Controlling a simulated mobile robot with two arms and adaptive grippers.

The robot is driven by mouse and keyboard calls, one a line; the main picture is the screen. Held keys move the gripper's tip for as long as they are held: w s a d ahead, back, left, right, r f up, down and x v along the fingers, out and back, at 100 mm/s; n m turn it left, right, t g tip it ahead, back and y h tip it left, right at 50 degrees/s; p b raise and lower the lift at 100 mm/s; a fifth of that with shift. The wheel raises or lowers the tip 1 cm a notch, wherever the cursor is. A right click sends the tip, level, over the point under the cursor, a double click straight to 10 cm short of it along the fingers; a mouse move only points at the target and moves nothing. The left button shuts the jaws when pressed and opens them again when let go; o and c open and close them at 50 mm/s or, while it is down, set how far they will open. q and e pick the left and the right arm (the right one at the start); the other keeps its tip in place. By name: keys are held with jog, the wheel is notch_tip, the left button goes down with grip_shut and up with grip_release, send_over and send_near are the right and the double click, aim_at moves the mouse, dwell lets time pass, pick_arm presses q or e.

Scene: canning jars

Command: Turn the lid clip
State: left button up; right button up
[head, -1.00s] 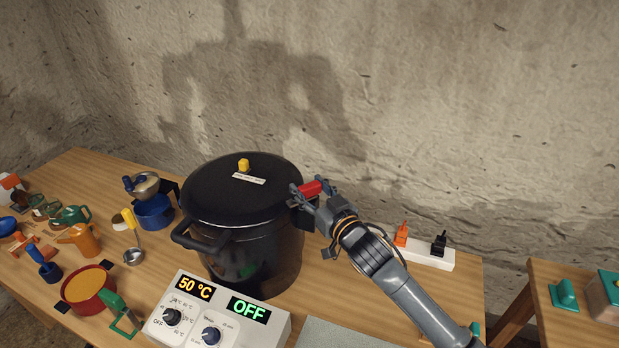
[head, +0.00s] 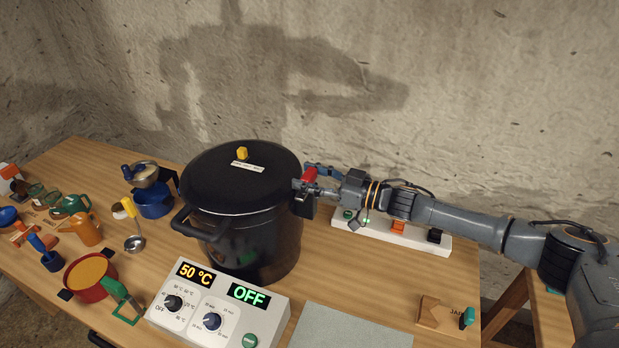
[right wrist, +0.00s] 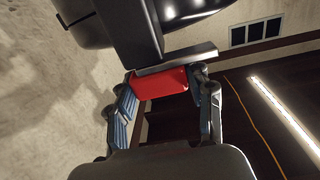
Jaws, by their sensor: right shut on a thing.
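The red lid clip (head: 309,174) sits at the right rim of the large black pot (head: 257,245), by the edge of its black lid (head: 226,180). My right gripper (head: 312,181) reaches in from the right and is shut on the clip. In the right wrist view the red clip (right wrist: 159,84) lies between the two fingers (right wrist: 160,98), under a dark pot part. The fingers hide part of the clip in the head view. My left gripper is not in view.
A control box (head: 218,308) reading 50 °C and OFF stands in front of the pot. A white power strip (head: 375,237) lies under my right arm. Small kitchen items, including a red pot (head: 90,277), crowd the left. A grey mat (head: 345,330) lies at the front.

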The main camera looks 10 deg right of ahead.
jog(key=shift+n+g+y, duration=0.3)
jog(key=shift+n+g, duration=0.1)
jog(key=shift+g, duration=0.1)
jog(key=o, duration=1.2)
jog(key=shift+w, duration=0.15)
jog(key=v, duration=1.2)
jog(key=shift+f, duration=0.1)
